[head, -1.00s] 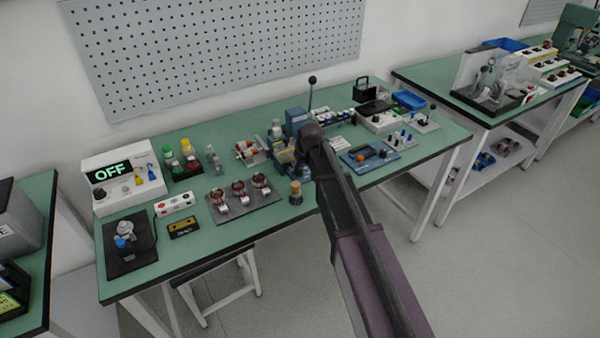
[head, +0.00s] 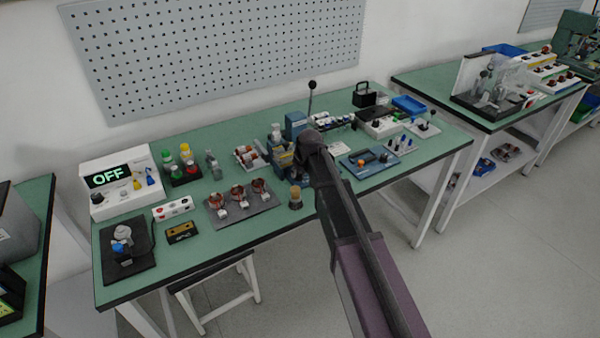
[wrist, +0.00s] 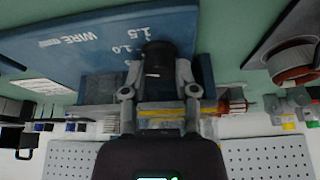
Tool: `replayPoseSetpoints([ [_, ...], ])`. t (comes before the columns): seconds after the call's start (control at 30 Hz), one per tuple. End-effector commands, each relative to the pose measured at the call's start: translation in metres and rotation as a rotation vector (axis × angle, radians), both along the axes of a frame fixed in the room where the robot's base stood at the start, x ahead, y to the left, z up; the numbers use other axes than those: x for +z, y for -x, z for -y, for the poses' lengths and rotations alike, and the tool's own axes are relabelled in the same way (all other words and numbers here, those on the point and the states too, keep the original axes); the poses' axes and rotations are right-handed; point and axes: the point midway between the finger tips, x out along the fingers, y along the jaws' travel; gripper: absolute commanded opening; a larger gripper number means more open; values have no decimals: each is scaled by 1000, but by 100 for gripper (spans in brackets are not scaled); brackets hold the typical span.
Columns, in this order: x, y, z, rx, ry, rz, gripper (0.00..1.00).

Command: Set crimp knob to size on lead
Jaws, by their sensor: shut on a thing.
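A blue crimp unit (wrist: 60,45) fills the upper left of the wrist view, its printing upside down: WIRE with a scale including 1.0 and 1.5. A dark round knob (wrist: 158,58) sits on its face near the scale. My gripper (wrist: 160,74) is shut on the knob, a finger at each side. A red and copper part (wrist: 232,106) lies right of the gripper; I cannot make out a lead.
Several copper-wound stators stand on a grey plate (head: 243,214) at front centre. A bottle with an orange top (head: 295,196) stands near my arm. A blue tray (head: 352,165) is right of it. A box reading OFF (head: 120,183) is at the left.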

Motion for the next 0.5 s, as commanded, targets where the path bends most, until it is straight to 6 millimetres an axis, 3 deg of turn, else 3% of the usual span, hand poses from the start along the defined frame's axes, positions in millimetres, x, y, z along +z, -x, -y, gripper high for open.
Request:
replayPoseSetpoints([
  [0.5,0,-1,1,94,1,-1,0],
])
